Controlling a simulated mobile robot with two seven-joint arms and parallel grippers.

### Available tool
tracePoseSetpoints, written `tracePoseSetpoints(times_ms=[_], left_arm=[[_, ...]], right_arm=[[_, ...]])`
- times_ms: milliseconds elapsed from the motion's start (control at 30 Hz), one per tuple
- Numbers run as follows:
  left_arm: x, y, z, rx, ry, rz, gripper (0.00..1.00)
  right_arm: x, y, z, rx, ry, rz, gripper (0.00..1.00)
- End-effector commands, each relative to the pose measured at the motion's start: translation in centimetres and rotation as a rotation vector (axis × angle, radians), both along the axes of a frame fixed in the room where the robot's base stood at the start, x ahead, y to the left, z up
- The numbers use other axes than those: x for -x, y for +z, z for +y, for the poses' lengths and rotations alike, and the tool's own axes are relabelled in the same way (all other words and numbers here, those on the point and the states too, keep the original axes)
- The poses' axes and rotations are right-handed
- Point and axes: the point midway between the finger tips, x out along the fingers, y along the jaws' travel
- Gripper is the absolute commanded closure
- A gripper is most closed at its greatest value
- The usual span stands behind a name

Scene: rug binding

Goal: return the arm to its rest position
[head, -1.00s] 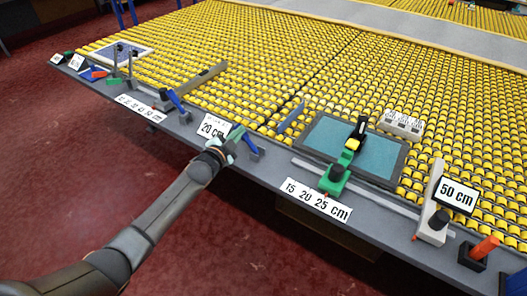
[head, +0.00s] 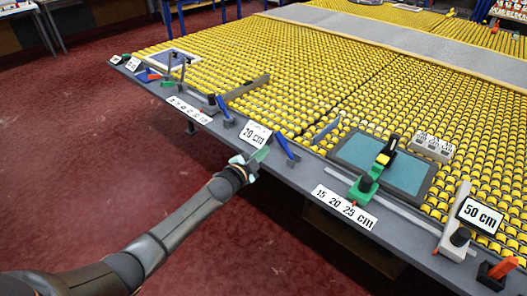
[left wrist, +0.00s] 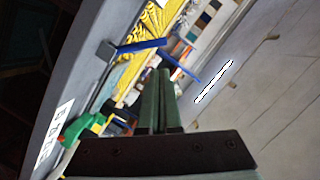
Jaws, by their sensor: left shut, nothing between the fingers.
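My left arm comes in from the lower left in the head view. Its gripper (head: 244,167) is just off the front edge of the grey table (head: 300,178), near the "20 cm" sign (head: 256,134). In the left wrist view the two green fingers (left wrist: 158,102) lie side by side, shut with nothing between them. A blue-handled tool (head: 286,146) stands on the table edge just right of the gripper, apart from it as far as I can tell. My right gripper is not in view.
A green and black tool (head: 366,184) and the "15 20 25 cm" label (head: 344,207) are farther right on the edge. A cutting mat (head: 385,165) lies on the yellow roller surface (head: 300,90). The red floor (head: 90,150) left of the table is clear.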

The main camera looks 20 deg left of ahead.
Motion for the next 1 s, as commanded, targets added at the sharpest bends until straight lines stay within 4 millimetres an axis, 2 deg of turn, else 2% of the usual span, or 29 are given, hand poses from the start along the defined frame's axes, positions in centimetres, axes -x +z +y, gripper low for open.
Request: tracePoseSetpoints(times_ms=[367,467,533,667,800,1000], left_arm=[[0.0,-0.1,0.0,0.001,0.000,0.001,1.00],[0.9,-1.0,-0.5,0.020,-0.001,0.020,1.00],[2.5,-2.8,-1.3,0.058,0.001,0.057,1.00],[7.8,-7.2,-3.6,0.179,0.015,0.167,1.00],[15.0,-11.6,-5.8,0.334,0.060,0.310,1.00],[25.6,-15.3,-7.6,0.540,0.167,0.503,1.00]], right_arm=[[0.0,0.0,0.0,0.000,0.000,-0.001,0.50],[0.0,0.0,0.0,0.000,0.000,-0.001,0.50],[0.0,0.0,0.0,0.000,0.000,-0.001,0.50],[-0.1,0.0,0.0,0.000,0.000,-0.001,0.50],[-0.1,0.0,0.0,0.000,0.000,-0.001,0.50],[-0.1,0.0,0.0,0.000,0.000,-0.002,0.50]])
